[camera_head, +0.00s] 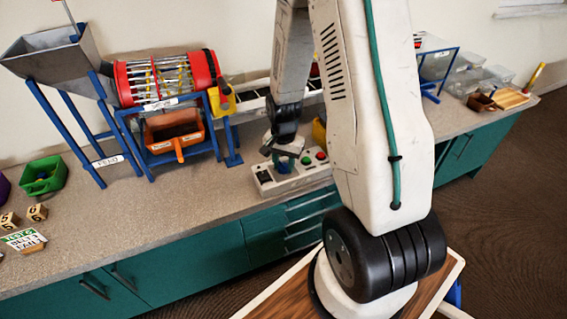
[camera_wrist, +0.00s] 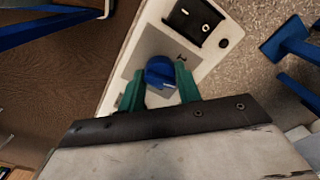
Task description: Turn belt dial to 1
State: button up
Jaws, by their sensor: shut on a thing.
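The belt dial is a round blue knob (camera_wrist: 160,73) on a grey plate of the cream control box (camera_wrist: 150,22). In the wrist view my gripper (camera_wrist: 160,86) has its green fingers on both sides of the knob, shut on it. In the head view my gripper (camera_head: 284,160) reaches down to the left part of the control box (camera_head: 268,187). The knob is mostly hidden there by the gripper. A small mark shows on the plate beside the knob, but I cannot read the dial setting.
A black switch (camera_wrist: 194,18) sits on the same box. Green and red buttons (camera_head: 320,156) are right of my gripper. A blue-framed stand with a red drum (camera_head: 208,68) and an orange bin (camera_head: 175,132) stands to the left. The counter front edge is close to the box.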

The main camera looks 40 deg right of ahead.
aim_at(283, 163)
jog(key=n, duration=0.4)
jog(key=shift+n, duration=0.3)
jog(key=n, duration=0.4)
jog(key=shift+n, duration=0.3)
jog(key=o, duration=1)
jog(key=shift+c, duration=0.2)
notch_tip(283, 163, up, 8)
jog(key=shift+f, duration=0.1)
